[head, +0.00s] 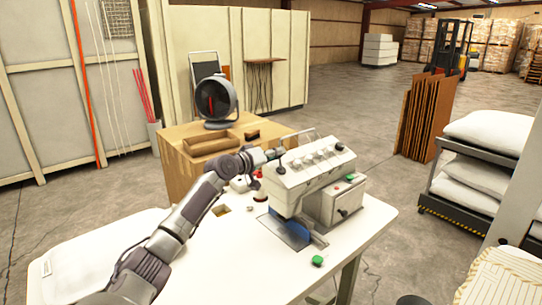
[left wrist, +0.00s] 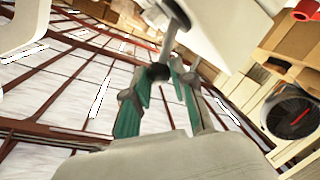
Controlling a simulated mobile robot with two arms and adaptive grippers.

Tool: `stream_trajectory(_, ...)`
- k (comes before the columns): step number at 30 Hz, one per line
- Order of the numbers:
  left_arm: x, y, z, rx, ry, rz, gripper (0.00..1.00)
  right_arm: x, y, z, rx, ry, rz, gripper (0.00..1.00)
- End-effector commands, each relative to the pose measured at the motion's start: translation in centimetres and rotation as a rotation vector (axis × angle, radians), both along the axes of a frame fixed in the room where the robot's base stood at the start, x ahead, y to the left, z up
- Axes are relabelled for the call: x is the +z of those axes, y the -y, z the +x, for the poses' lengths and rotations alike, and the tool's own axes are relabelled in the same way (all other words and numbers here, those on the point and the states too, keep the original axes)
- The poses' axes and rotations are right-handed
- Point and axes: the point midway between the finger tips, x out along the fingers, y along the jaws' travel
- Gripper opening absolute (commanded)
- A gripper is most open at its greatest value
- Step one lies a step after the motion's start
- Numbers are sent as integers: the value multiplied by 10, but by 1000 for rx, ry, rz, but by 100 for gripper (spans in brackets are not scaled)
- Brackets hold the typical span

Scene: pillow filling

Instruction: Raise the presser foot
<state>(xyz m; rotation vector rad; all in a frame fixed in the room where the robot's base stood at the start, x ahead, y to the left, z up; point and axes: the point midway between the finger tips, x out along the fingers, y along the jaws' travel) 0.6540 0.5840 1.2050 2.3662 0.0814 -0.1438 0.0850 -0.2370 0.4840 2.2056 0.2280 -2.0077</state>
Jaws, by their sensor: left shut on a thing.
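The white sewing machine (head: 315,165) stands on the white table (head: 230,270), with a blue part (head: 298,231) low at its working end. The presser foot itself is too small to make out. My left gripper (head: 272,154) is at the machine's far left side, partly hidden by it. In the left wrist view, my left gripper (left wrist: 160,88) has its green-padded fingers shut on a dark round knob (left wrist: 158,72) at the end of a grey metal lever (left wrist: 171,42). The lever joins the white machine body (left wrist: 225,30). My right gripper is not in view.
A green-topped piece (head: 317,260) lies at the table's front, and small spools (head: 259,196) stand by the machine. A wooden bench (head: 180,160) with a round fan (head: 214,100) is behind. A cart of white pillows (head: 485,150) is at right.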

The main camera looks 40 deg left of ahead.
Motion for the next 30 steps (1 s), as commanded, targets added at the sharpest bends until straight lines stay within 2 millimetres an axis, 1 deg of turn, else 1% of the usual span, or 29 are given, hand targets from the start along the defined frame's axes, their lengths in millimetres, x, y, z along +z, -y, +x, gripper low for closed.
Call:
stream_trajectory(1,4,-8,-2,16,7,5,28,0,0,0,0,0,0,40)
stream_trajectory(5,3,-7,-1,14,5,5,50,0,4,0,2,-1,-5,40)
stream_trajectory(23,0,-2,-1,5,1,3,50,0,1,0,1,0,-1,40)
stream_trajectory(26,0,-2,-6,5,-1,4,50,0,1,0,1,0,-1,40)
stream_trajectory(30,1,-3,-22,6,-3,6,50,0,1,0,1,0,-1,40)
